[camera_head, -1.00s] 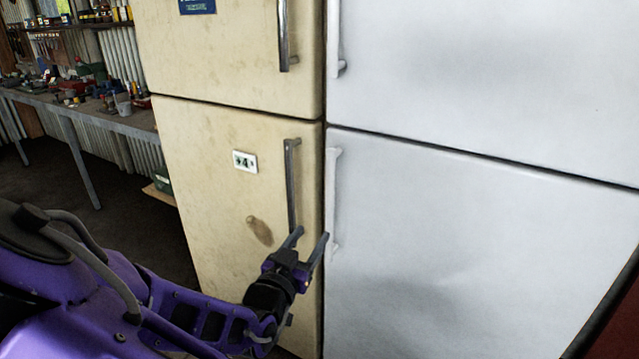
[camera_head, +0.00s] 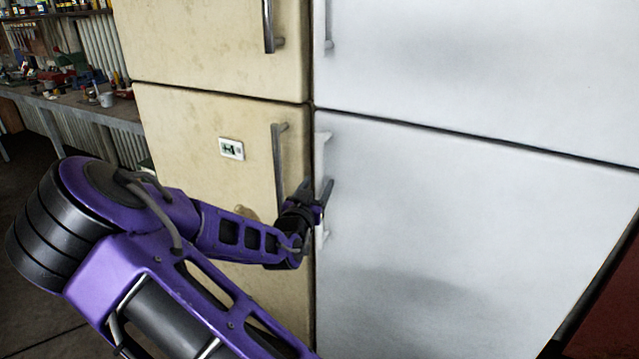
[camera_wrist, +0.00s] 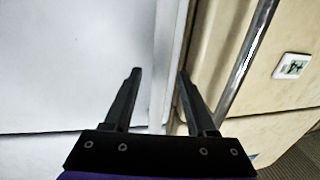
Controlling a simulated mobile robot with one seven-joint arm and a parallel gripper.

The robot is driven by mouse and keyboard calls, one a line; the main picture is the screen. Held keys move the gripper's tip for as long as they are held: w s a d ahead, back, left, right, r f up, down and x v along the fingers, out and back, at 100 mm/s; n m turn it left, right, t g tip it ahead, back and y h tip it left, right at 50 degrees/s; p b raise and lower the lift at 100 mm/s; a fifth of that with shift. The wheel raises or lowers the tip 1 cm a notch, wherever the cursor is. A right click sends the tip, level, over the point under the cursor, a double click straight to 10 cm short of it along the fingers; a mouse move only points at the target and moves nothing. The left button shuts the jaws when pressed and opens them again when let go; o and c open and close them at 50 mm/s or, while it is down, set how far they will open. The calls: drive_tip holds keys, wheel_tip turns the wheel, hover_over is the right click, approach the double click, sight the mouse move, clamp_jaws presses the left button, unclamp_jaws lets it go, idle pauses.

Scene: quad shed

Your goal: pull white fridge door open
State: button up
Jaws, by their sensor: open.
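The white fridge stands at the right in the head view, its lower door (camera_head: 450,240) and upper door (camera_head: 480,70) both shut. The lower door's white vertical handle (camera_head: 322,143) is near its left edge, and my gripper hides its middle. My gripper (camera_head: 319,184) is open at that handle, fingers pointing toward the fridge. In the wrist view, my gripper (camera_wrist: 160,72) has one finger over the white door (camera_wrist: 70,80) and the other toward the cream fridge. A pale upright strip, apparently the handle (camera_wrist: 166,60), runs between the fingers. I cannot tell whether they touch it.
A cream fridge (camera_head: 190,190) stands close at the left, its metal handle (camera_head: 279,160) just beside my gripper. A cluttered workbench (camera_head: 75,108) is at the far left. A dark red surface (camera_head: 605,310) is at the lower right.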

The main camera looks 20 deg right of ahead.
drive_tip(key=shift+x, duration=1.15)
clamp_jaws()
idle(0.6)
